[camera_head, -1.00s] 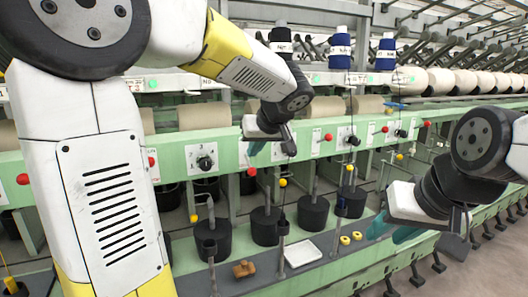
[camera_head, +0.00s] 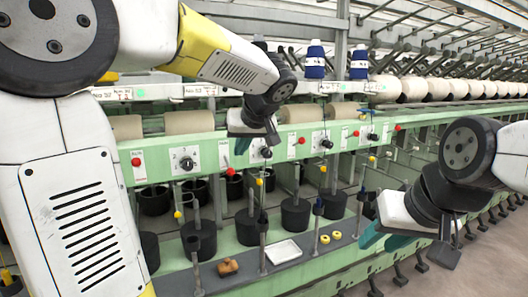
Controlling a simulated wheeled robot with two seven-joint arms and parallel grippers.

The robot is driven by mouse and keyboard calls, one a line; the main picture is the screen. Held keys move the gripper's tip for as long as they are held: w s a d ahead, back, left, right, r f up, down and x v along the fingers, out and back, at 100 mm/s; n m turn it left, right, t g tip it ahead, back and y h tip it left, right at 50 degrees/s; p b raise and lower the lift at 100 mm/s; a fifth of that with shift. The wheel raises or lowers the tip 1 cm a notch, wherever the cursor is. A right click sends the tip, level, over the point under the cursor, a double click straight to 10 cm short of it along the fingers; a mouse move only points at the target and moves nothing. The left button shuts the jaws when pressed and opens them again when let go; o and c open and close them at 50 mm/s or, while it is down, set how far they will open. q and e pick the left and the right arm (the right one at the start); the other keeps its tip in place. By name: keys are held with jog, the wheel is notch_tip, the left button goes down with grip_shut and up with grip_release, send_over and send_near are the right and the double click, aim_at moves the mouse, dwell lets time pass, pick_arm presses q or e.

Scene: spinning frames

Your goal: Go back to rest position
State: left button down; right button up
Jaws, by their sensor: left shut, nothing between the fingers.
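My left gripper (camera_head: 252,134) is in front of the green spinning frame's upper panel, left of centre in the head view. It is shut and holds nothing; its arm comes in from the left. My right gripper (camera_head: 408,243) hangs at the right, in front of the machine's lower ledge. Its teal and dark fingers show partly, and I cannot tell whether they are open or shut. The green spinning frame (camera_head: 220,150) runs from the left towards the far right.
Blue bobbins (camera_head: 316,62) stand on top, and cream rolls (camera_head: 415,89) line the back. Floor (camera_head: 480,265) is open at lower right.

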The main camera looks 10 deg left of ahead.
pick_arm(q)
jog(key=s+d+f+m+h, duration=0.1)
jog(key=s+f+m+h, duration=0.2)
jog(key=s, duration=0.8)
jog(key=s+d+f+m+h, duration=0.1)
jog(key=s+f+m+h, duration=0.2)
jog(key=s+f, duration=0.3)
jog(key=s+h, duration=0.1)
jog(key=s, duration=0.4)
jog(key=shift+f+g, duration=0.25)
jog(key=shift+g, duration=0.15)
